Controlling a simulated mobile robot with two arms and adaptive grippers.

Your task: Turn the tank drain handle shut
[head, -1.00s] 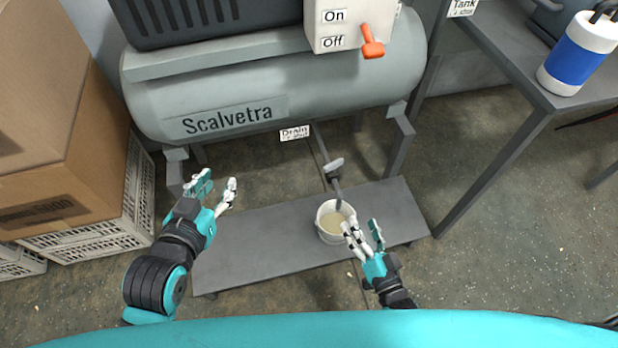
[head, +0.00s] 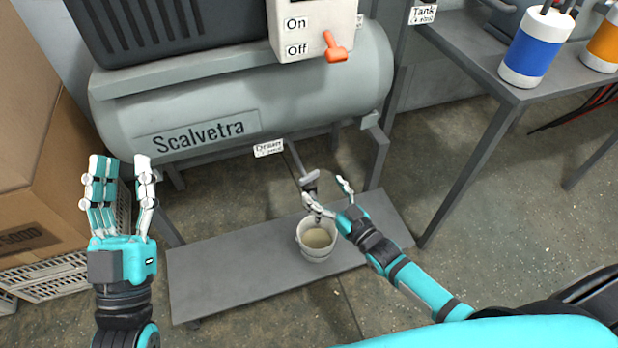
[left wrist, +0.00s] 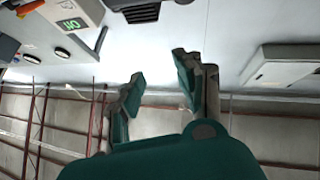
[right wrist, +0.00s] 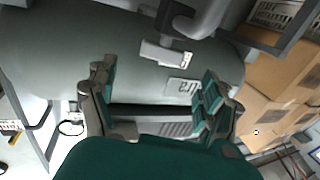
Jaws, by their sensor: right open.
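The grey drain handle (head: 309,178) sits across the drain pipe (head: 294,158) under the grey tank (head: 290,85). The white Drain label (head: 268,147) hangs beside the pipe. My right gripper (head: 332,194) is open, just below and right of the handle in the head view; I cannot tell whether a finger touches it. In the right wrist view the open fingers (right wrist: 150,88) face the tank, with the pipe (right wrist: 207,18) and a grey lever-like part (right wrist: 160,52) beyond them. My left gripper (head: 122,165) is open and empty, raised left of the tank, fingers up.
A white bucket (head: 317,253) with cloudy liquid stands on the low grey shelf (head: 225,275) below the pipe. An orange switch lever (head: 335,47) is on the box above the tank. Cardboard boxes (head: 40,215) stand at left, a grey table (head: 470,60) at right.

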